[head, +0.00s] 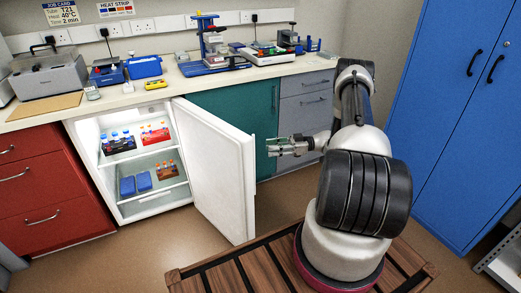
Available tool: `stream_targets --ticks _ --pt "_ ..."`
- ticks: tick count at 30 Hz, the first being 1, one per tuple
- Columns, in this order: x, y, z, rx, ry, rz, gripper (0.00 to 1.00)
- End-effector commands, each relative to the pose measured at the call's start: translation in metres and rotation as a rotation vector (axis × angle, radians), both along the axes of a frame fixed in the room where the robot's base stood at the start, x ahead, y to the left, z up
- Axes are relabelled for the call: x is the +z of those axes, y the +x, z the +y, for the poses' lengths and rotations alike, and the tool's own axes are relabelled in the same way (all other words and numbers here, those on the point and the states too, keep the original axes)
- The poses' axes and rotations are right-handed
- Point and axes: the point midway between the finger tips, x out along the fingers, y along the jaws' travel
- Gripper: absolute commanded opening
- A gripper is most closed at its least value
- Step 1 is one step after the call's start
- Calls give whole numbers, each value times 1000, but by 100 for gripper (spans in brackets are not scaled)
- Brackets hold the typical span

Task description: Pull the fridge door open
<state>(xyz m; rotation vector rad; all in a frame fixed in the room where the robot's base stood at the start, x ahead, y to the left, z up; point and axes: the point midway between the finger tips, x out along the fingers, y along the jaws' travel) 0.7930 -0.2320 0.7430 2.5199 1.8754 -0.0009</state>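The fridge door (217,165) is white and stands swung wide open to the right of the fridge. The fridge (148,205) under the bench shows its lit inside, with racks of bottles on the shelves and blue boxes lower down. My gripper (273,147) is just right of the door's free edge, near its upper part, and looks apart from it. Its fingers point left towards the door, with a gap between them, and nothing shows between them. The door's outer face and any handle on it are hidden from this view.
Red drawers (38,185) stand left of the fridge; a green cupboard (255,115) and grey drawers (305,105) stand right. The bench top (120,100) holds instruments. A blue cabinet (465,110) is at the right. Wooden slats (225,275) lie in front; the brown floor before the fridge is clear.

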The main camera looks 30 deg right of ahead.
Motion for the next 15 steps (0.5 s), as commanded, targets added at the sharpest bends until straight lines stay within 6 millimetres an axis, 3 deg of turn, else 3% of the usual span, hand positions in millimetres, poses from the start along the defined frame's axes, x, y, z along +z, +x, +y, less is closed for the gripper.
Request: stream_targets --ticks 6,15 --pt "0 -9 -29 0 0 -1 32" --pt "0 -11 -35 1 0 1 32"
